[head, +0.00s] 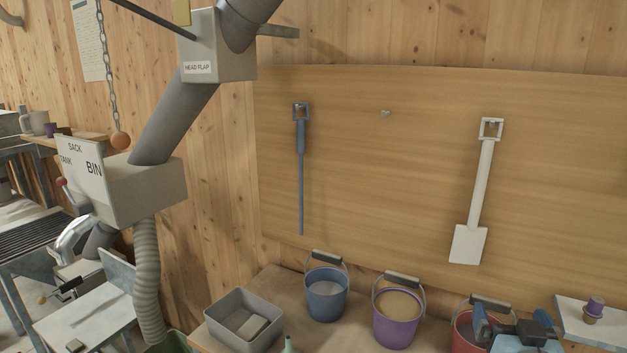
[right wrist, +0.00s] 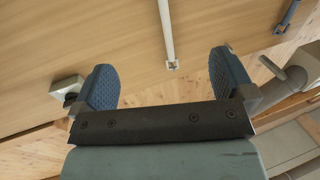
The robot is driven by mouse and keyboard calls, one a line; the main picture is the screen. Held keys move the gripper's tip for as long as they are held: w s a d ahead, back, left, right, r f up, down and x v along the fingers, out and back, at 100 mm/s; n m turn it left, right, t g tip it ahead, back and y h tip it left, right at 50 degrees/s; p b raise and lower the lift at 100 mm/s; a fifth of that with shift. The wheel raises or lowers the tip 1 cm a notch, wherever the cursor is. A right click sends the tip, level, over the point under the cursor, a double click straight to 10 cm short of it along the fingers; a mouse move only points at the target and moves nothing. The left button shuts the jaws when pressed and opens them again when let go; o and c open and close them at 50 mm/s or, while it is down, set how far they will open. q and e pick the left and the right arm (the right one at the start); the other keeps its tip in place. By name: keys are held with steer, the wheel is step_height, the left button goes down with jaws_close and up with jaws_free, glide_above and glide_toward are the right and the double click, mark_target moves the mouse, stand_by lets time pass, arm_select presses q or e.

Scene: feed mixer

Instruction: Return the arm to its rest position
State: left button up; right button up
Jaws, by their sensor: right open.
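My right gripper (head: 513,322) shows at the bottom right of the head view, in front of the red bucket (head: 465,332). In the right wrist view its two blue padded fingers (right wrist: 164,82) stand wide apart with nothing between them. The white spade (right wrist: 167,35) shows beyond the gap in that view, apart from the fingers. In the head view the white spade (head: 479,190) hangs on the wooden board, up and left of the gripper. My left gripper is not in view.
A blue bucket (head: 326,306), a purple bucket (head: 397,335) and a grey tub (head: 217,325) stand on the bench. A blue-grey tool (head: 301,170) hangs on the board (head: 390,190). A small pale stand (head: 575,310) is right of the gripper. Ducting (head: 175,120) is at left.

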steer(key=s+a+f+n+g+y, duration=0.2)
steer(key=s+a+f+y, duration=0.15)
steer(key=f, duration=0.65)
steer(key=s+a+f+n+g+y, duration=0.2)
steer(key=a+f, duration=0.2)
steer(key=f, duration=0.6)
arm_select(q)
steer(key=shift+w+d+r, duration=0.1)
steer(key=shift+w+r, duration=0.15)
arm_select(e)
steer(key=s+a+f+n+g+y, duration=0.2)
steer(key=s+a+f, duration=0.7)
steer(key=s+f, duration=0.4)
steer(key=shift+s+f+y, duration=0.2)
steer(key=shift+f+y, duration=0.15)
steer(key=shift+f, duration=0.2)
